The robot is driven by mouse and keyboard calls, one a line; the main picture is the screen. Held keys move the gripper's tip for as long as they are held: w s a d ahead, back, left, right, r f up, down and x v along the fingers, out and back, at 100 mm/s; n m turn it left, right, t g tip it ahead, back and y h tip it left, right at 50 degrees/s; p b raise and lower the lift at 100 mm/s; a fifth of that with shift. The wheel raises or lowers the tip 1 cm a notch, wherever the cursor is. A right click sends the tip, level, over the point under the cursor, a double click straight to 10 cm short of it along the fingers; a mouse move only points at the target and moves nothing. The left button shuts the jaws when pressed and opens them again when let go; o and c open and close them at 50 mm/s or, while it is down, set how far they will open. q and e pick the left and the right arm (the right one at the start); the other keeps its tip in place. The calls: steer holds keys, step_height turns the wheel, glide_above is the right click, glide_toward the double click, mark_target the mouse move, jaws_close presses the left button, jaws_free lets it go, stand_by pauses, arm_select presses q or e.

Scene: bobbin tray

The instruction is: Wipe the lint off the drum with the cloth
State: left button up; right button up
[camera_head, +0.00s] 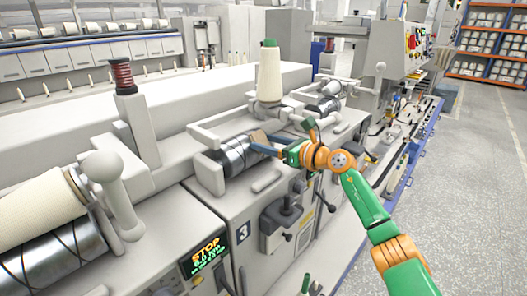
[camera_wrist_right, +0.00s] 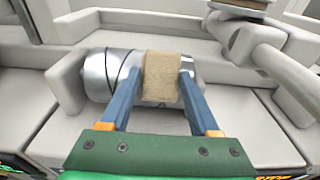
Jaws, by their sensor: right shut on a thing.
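The drum (camera_head: 232,157) is a shiny grey metal cylinder with a dark groove, lying in its white housing at the middle of the head view. It also shows in the right wrist view (camera_wrist_right: 98,75). My right gripper (camera_head: 262,142) reaches in from the right at the drum's right end. Its two blue fingers are shut on the cloth (camera_wrist_right: 161,80), a tan folded pad, which lies against or just over the drum. I cannot tell whether it touches. The cloth and fingers hide part of the drum. No lint can be made out. My left gripper is out of view.
A cream yarn cone (camera_head: 269,77) with a green tip stands behind the drum. A yarn package sits on another drum (camera_head: 55,262) at the lower left. A dark red bobbin (camera_head: 122,76) stands on a post. A "STOP" display (camera_head: 207,247) is at the front. Open floor (camera_head: 455,200) lies right.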

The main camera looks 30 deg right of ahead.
mark_target(240, 150)
steer(key=shift+w+d, duration=0.1)
steer(key=shift+d, duration=0.3)
steer(key=shift+s+a+p, duration=0.2)
steer(key=shift+a+p, duration=0.3)
steer(key=shift+p, duration=0.05)
steer(key=a+p, duration=0.1)
steer(key=p, duration=0.1)
steer(key=s+a+p, duration=0.1)
steer(key=a+p, duration=0.1)
steer(key=shift+s+a+r, duration=0.1)
steer(key=shift+a+r, duration=0.05)
steer(key=shift+a, duration=0.05)
steer(key=shift+s+a+p, duration=0.1)
steer(key=shift+a+p, duration=0.4)
steer(key=shift+s+a+p, duration=0.2)
steer(key=shift+a+p, duration=0.2)
steer(key=shift+p, duration=0.5)
steer(key=shift+s+a+p, duration=0.1)
steer(key=shift+a+p, duration=0.1)
steer(key=shift+p, duration=0.15)
steer(key=shift+a+f, duration=0.15)
steer(key=shift+f, duration=0.1)
steer(key=s+d+r+p, duration=0.1)
steer(key=s+r+p, duration=0.3)
steer(key=s+p, duration=0.1)
steer(key=shift+d+r+p, duration=0.3)
steer(key=shift+d+p, duration=0.05)
steer(key=shift+d, duration=0.05)
